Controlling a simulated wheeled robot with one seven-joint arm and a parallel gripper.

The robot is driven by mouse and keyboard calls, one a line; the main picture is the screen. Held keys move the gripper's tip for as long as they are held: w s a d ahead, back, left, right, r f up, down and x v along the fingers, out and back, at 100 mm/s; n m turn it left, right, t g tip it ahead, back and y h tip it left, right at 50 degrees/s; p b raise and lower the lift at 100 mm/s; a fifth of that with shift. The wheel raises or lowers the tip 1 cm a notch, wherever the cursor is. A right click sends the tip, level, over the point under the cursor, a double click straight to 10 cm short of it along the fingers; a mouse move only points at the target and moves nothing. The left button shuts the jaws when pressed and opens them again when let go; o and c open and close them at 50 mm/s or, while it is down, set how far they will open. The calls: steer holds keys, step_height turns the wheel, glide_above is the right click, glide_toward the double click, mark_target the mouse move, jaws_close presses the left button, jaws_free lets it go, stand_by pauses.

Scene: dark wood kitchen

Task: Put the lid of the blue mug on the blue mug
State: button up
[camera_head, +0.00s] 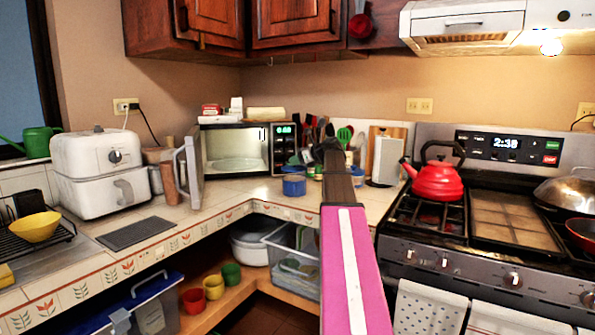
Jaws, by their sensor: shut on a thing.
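A blue mug (293,186) stands on the tiled counter in front of the microwave, just left of my arm. My gripper (333,152) is at the far end of my pink and dark arm, over the back corner of the counter, to the right of the mug and higher in the picture. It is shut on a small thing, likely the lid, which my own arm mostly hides. The fingertips are too small and dark to make out clearly. I see no separate lid lying on the counter.
The open microwave (236,149) stands behind the mug, its door (190,165) swung out left. Utensils (345,136) and a white box (386,160) crowd the back corner. A red kettle (437,182) sits on the stove at right. The counter left of the mug is clear.

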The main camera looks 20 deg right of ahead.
mark_target(301, 168)
steer(key=shift+f, duration=2.05)
steer(key=shift+f, duration=0.1)
steer(key=o, duration=0.9)
steer(key=shift+s+d+r, duration=0.15)
steer(key=shift+r, duration=0.05)
steer(key=v, duration=1.1)
steer(key=shift+s+d+r, duration=0.15)
steer(key=shift+s+r, duration=0.05)
steer(key=shift+r, duration=0.05)
